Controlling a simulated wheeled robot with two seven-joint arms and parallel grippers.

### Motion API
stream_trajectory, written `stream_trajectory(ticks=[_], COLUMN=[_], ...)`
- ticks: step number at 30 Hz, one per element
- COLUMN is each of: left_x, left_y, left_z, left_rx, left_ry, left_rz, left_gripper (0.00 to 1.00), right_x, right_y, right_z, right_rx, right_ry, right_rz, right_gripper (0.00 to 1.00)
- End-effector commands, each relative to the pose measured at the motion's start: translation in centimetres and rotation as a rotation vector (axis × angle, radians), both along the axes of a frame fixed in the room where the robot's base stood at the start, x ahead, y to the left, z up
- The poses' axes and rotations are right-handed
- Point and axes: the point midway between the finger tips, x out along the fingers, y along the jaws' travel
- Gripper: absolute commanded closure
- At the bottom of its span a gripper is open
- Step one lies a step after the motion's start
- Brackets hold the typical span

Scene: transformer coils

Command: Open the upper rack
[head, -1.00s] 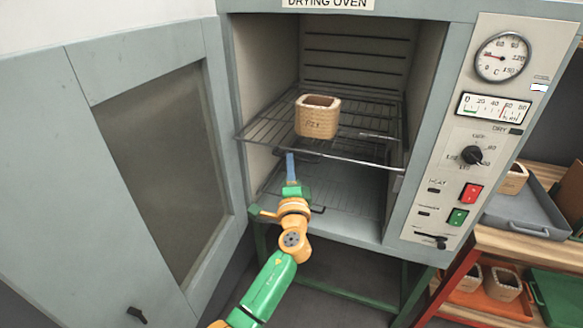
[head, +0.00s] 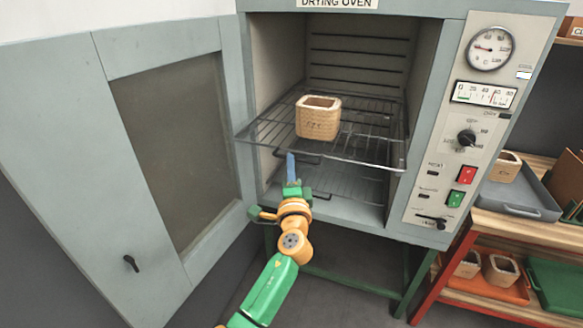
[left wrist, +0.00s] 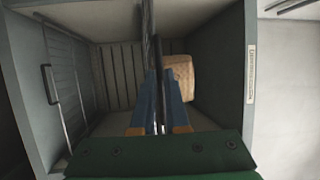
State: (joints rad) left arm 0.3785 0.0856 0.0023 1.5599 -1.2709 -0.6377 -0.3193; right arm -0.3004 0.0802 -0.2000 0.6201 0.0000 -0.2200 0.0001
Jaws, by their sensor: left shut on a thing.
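The upper rack (head: 365,148) is a dark wire shelf in the drying oven (head: 340,225), with its front edge sticking out past the oven's opening. A tan woven-looking square coil (head: 318,118) sits upright on it. My left gripper (head: 291,165) is at the rack's front rail, left of its middle. In the left wrist view, its blue fingers (left wrist: 158,105) are shut on the rack (left wrist: 156,50), seen nearly edge-on, with the coil (left wrist: 182,76) to the right. The fingertips' exact contact is partly hidden. My right gripper is out of view.
The oven door (head: 160,150) stands wide open at left. A lower rack (head: 335,182) lies inside below. The control panel (head: 465,130) is at right. Beyond it, a shelf unit (head: 490,232) holds a grey tray (head: 520,200), an orange tray (head: 500,288) and more coils.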

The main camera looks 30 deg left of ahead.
Motion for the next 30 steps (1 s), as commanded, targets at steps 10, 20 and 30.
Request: stream_trajectory(ticks=[10,20,30], left_x=[0.0,-2.4,-5.9], left_y=[0.0,-1.8,-4.2], left_z=[0.4,-0.5,-0.8], left_rx=[0.004,0.0,0.003], left_ry=[-0.007,-0.006,-0.009], left_rz=[0.0,-0.002,0.001], left_gripper=[0.58,0.58,0.58], right_x=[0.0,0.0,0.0], right_y=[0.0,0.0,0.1], right_z=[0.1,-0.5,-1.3], right_rx=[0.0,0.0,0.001], right_ry=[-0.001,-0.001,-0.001], right_rz=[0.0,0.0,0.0], right_gripper=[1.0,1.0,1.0])
